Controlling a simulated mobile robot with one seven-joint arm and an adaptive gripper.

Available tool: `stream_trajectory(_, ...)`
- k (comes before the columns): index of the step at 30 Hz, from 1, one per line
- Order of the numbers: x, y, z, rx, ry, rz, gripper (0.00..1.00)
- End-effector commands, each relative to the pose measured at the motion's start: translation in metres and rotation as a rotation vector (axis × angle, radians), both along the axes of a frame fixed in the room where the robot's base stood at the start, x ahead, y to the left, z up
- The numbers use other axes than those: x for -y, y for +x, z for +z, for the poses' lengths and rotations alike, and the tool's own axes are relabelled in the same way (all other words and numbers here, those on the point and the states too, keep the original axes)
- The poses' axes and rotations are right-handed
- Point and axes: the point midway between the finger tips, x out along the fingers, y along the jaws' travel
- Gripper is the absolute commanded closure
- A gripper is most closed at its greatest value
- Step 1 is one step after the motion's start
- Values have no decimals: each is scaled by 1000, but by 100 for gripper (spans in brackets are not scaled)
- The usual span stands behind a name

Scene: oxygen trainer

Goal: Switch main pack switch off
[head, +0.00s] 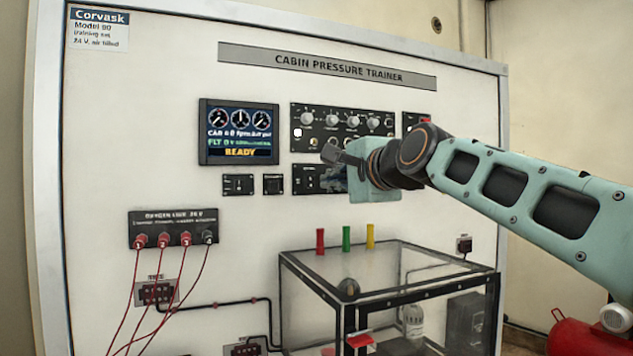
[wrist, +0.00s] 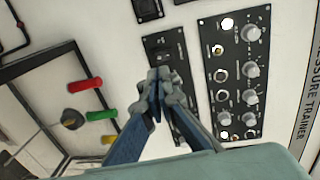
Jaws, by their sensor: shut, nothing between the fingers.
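My gripper (head: 331,154) is shut and empty in front of the trainer board (head: 120,110). In the wrist view its closed fingertips (wrist: 158,80) overlap a black switch panel (wrist: 160,46). The same panel (head: 305,180) shows in the head view below the knob panel, partly hidden by my gripper. I cannot tell whether the fingertips touch it. Two smaller black switch panels (head: 238,185) and (head: 273,185) sit to its left. The labels are too small to read, so I cannot tell which one carries the main pack switch.
The knob panel (head: 342,128) is just above. A display (head: 239,133) reads READY. Red, green and yellow pegs (head: 346,238) stand above a clear-sided box (head: 300,262) lower down. Red cables hang from the oxygen panel (head: 172,227) at lower left.

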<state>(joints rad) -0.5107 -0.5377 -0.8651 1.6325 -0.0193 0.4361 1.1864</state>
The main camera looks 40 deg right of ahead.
Motion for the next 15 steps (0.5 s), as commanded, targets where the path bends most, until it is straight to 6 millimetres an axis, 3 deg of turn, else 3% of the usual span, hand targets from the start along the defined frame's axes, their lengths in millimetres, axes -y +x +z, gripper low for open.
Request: stream_trajectory(15,12,57,-6,0,-1,3,100)
